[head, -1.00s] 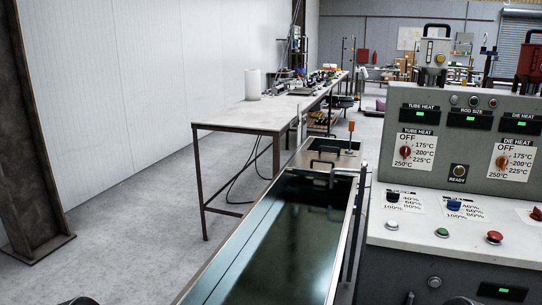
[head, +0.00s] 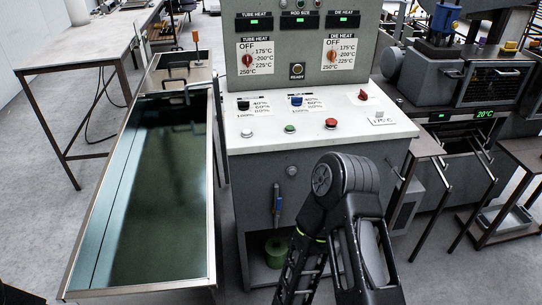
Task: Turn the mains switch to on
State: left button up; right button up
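The grey control console (head: 300,170) stands at the centre of the head view. Its upright panel has a tube heat dial (head: 247,60), a die heat dial (head: 333,57) and a ready lamp or button (head: 297,71). On its sloped desk are a black knob (head: 243,104), a blue knob (head: 296,100), a small red switch (head: 363,95), and white, green and red (head: 331,123) buttons. I cannot tell which control is the mains switch; no such label is readable. A black arm of mine rises in front of the console's lower right. Neither gripper's fingers show.
A long trough (head: 150,190) with dark greenish contents stands left of the console, with a worktable (head: 80,45) beyond it. To the right are a machine with a 20°C display (head: 485,114) and low metal stands. A blue-handled valve (head: 277,204) and green roll (head: 276,250) sit under the console.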

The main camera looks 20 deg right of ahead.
aim_at(364, 96)
jog(key=z, duration=0.95)
